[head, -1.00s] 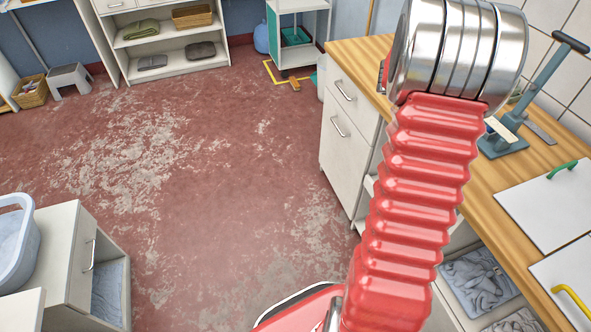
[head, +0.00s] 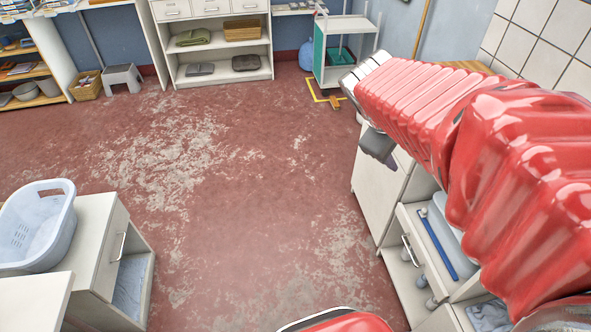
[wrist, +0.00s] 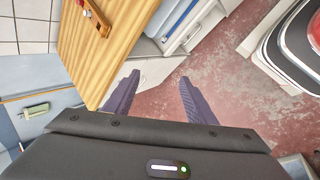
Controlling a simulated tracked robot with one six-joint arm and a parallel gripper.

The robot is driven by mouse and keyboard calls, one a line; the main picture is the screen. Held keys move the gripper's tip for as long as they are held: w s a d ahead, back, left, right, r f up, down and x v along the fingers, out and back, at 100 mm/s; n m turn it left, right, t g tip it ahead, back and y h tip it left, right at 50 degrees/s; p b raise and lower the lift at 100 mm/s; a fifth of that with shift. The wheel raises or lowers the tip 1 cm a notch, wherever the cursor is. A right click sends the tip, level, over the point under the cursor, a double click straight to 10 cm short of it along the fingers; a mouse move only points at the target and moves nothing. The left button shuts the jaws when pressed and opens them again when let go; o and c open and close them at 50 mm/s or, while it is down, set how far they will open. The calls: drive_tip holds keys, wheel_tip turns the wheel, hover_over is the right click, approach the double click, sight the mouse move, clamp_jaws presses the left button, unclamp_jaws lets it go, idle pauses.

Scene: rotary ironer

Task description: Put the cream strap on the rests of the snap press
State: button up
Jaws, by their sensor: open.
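The cream strap and the snap press do not show in either current view. My arm covers most of the worktop (wrist: 113,45) side in the head view. My gripper (wrist: 158,78) is open, with nothing between its two dark fingers. In the wrist view the fingers are over the red floor and the edge of the pale cabinet. In the head view my gripper (head: 378,146) shows only as a small dark shape beside the white cabinet (head: 379,190), beyond the worktop's edge.
A drawer (head: 410,225) stands open below my arm, holding a blue-handled thing (head: 442,245). A wooden piece with red parts (wrist: 98,18) lies on the worktop. A laundry basket (head: 40,225) stands on a cabinet at left. The middle floor is clear.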

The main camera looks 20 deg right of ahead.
drive_tip(key=s+a+m+t+y, duration=0.1)
drive_tip(key=s+a+m+y, duration=0.1)
drive_tip(key=a, duration=0.9)
drive_tip(key=s+a+m+t+y, duration=0.2)
drive_tip(key=s+a+y, duration=0.2)
drive_tip(key=a, duration=0.8)
drive_tip(key=shift+s+f+m+y, duration=0.4)
drive_tip(key=shift+s+f, duration=0.05)
drive_tip(key=shift+s, duration=0.1)
